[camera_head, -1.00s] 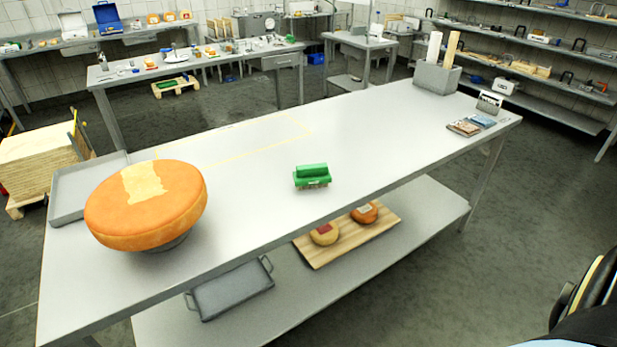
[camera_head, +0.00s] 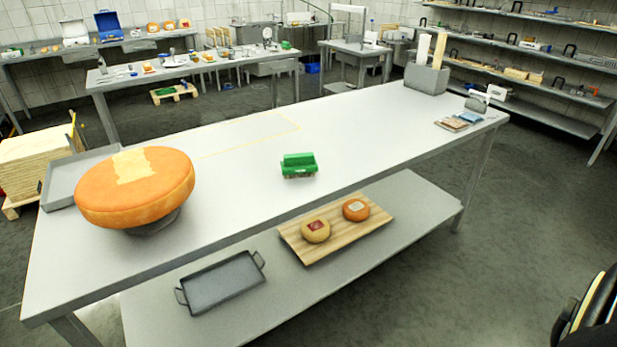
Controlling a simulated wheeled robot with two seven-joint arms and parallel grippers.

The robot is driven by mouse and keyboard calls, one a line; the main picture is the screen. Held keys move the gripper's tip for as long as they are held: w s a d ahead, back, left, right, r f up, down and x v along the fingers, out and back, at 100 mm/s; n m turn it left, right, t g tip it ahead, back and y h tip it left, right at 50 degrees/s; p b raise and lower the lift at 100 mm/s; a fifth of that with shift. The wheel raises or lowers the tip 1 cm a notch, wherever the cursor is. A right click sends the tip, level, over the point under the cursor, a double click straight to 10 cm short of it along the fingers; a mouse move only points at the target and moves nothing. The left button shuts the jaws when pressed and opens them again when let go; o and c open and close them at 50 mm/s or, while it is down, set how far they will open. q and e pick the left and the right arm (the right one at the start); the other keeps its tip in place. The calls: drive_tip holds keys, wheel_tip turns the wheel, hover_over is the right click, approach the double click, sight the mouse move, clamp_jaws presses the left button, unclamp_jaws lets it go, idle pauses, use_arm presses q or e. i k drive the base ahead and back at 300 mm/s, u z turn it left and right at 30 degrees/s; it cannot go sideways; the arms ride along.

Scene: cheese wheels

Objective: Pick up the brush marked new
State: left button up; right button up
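A green brush (camera_head: 299,164) lies on the steel table (camera_head: 360,135), near the middle of its front half. Its lower side looks brown, but any marking on it is too small to read. Another small green thing (camera_head: 286,45) on the back table may be a brush; I cannot tell. Neither of my grippers is in view. A dark part of my own body shows at the lower right edge.
A large orange cheese wheel (camera_head: 135,205) rests on a stand at the table's left, by a grey tray (camera_head: 58,180). A grey holder (camera_head: 426,80) stands at the far right end. The lower shelf holds a board (camera_head: 340,238) with two small cheeses and a dark tray (camera_head: 220,285).

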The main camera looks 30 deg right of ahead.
sight(299, 163)
drive_tip(key=z, duration=0.75)
drive_tip(key=i, duration=1.25)
drive_tip(key=u, duration=0.6)
